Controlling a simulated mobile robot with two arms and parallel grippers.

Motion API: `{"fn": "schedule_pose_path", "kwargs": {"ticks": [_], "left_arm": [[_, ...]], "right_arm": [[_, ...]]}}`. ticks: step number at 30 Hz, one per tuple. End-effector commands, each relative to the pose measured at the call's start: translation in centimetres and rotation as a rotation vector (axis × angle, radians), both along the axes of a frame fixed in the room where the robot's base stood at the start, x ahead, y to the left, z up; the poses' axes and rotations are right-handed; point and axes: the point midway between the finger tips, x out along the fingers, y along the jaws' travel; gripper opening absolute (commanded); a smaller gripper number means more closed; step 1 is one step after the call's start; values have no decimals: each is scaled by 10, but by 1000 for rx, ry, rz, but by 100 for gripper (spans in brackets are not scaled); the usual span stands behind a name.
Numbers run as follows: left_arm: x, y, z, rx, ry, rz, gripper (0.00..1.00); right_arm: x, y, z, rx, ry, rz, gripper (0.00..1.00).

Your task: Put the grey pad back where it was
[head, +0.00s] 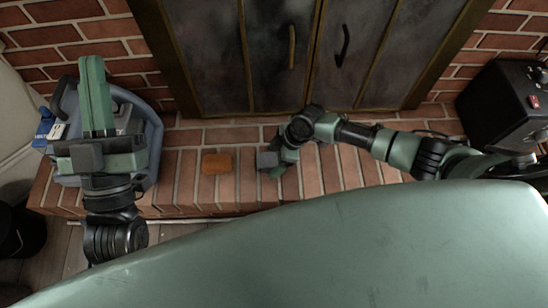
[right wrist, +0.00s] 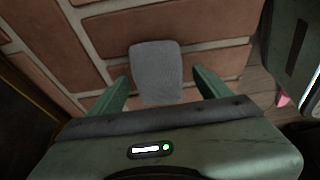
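The grey pad (right wrist: 157,72) lies flat on the brick hearth in the right wrist view. My right gripper (right wrist: 160,78) is open, with one finger on each side of the pad's near part and a gap visible on both sides.
A black box (head: 505,105) stands at the right. Closed fireplace doors (head: 280,60) rise behind the hearth.

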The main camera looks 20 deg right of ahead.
Motion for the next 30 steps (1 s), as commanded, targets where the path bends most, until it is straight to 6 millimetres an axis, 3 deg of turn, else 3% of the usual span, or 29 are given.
{"fn": "schedule_pose_path", "kwargs": {"ticks": [8,14,22,30], "left_arm": [[1,0,0,2,8,0,0],[16,-1,-23,43,155,8,0],[33,3,-80,128,464,27,0],[28,13,-141,209,778,45,0]], "right_arm": [[0,0,2,0,0,0,78],[-1,-5,16,-1,0,0,78],[-4,-17,44,0,-1,0,78],[-8,-29,74,-1,-1,0,78]]}}
